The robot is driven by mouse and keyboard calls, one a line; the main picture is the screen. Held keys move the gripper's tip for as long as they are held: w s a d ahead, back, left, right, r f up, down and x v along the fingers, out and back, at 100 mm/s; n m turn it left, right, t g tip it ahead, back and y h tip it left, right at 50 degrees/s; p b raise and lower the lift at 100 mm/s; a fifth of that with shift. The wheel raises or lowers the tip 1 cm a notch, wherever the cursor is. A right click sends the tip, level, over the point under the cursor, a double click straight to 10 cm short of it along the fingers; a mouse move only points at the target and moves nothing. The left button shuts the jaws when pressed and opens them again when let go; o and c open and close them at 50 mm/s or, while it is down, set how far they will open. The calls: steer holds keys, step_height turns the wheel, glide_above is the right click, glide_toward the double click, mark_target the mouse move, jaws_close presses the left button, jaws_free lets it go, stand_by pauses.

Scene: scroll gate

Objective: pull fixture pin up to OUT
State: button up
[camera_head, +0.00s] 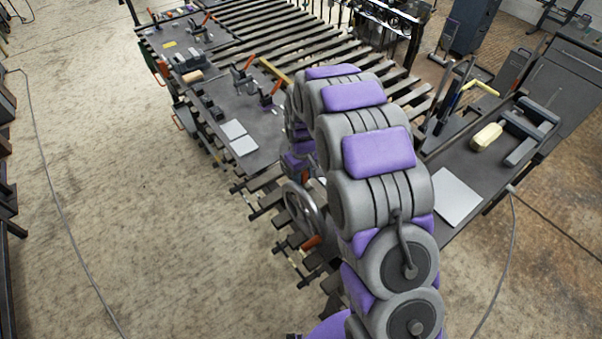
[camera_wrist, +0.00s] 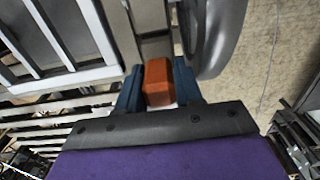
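In the wrist view, an orange block-like grip (camera_wrist: 158,82) sits between the two blue fingers of my gripper (camera_wrist: 158,88). Both fingers lie close against its sides, and my gripper looks closed on it. A grey upright piece stands just beyond the grip. I cannot tell for certain whether this grip belongs to the fixture pin, and no OUT marking is readable.
A grey handwheel (camera_head: 302,212) stands beside my arm; a curved grey rim (camera_wrist: 222,35) is close right of my gripper. A slatted frame (camera_wrist: 70,40) is at left. A dark bench (camera_head: 255,115) carries orange-handled clamps.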

steer(key=shift+s+d, duration=0.1)
steer(key=shift+d, duration=0.1)
steer(key=shift+c, duration=0.6)
steer(key=shift+a, duration=0.15)
jaws_close()
steer(key=shift+r, duration=0.1)
steer(key=shift+w+r, duration=0.15)
steer(key=shift+r, duration=0.75)
steer(key=shift+w+r, duration=0.1)
steer(key=shift+r, duration=0.75)
steer(key=shift+o, duration=1.7)
jaws_free()
steer(key=shift+a+f, duration=0.1)
steer(key=shift+a, duration=0.05)
